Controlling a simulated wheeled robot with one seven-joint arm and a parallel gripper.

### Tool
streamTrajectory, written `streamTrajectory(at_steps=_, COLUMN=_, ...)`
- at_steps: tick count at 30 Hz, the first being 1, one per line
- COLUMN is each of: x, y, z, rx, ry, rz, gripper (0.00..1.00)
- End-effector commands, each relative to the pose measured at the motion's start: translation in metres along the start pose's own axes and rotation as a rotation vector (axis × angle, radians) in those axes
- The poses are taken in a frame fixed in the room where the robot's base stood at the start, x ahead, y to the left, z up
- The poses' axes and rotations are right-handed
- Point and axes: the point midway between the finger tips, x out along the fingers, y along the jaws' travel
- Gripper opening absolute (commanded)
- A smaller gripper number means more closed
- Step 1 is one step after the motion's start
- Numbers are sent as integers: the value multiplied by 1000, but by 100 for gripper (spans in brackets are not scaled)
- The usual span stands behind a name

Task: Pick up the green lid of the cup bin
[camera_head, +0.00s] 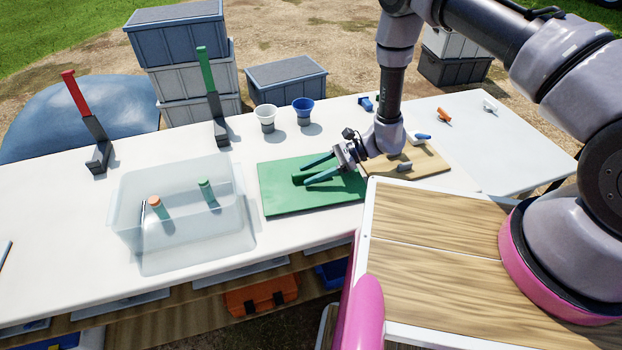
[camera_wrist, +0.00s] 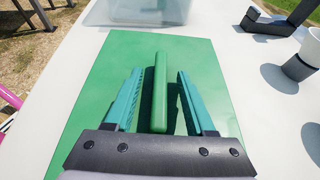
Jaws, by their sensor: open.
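The green lid (camera_head: 281,199) lies flat on the white table, to the right of the clear bin. In the wrist view the lid (camera_wrist: 110,75) fills the middle, with a raised green bar handle (camera_wrist: 159,85) along its centre. My gripper (camera_head: 312,171) is over the lid with its jaws open. In the wrist view my gripper's (camera_wrist: 158,88) two teal fingers stand on either side of the handle, with a gap on each side. Whether the fingers touch the lid surface is not clear.
A clear bin (camera_head: 190,245) holds an orange-capped and a green-capped bottle. A white cup (camera_head: 266,115) and a blue cup (camera_head: 303,107) stand in holders behind the lid. A red stand (camera_head: 76,92) and a green stand (camera_head: 207,70) rise at the back. A wooden board (camera_head: 430,162) lies right.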

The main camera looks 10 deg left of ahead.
Motion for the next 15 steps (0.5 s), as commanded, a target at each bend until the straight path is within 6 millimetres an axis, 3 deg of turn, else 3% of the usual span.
streamTrajectory(at_steps=7, x=2, y=0, z=0, rx=0, ry=0, rz=-1, gripper=55)
streamTrajectory(at_steps=8, x=2, y=0, z=0, rx=0, ry=0, rz=-1, gripper=51)
streamTrajectory(at_steps=12, x=2, y=0, z=0, rx=0, ry=0, rz=-1, gripper=0)
streamTrajectory(at_steps=15, x=2, y=0, z=0, rx=0, ry=0, rz=-1, gripper=0)
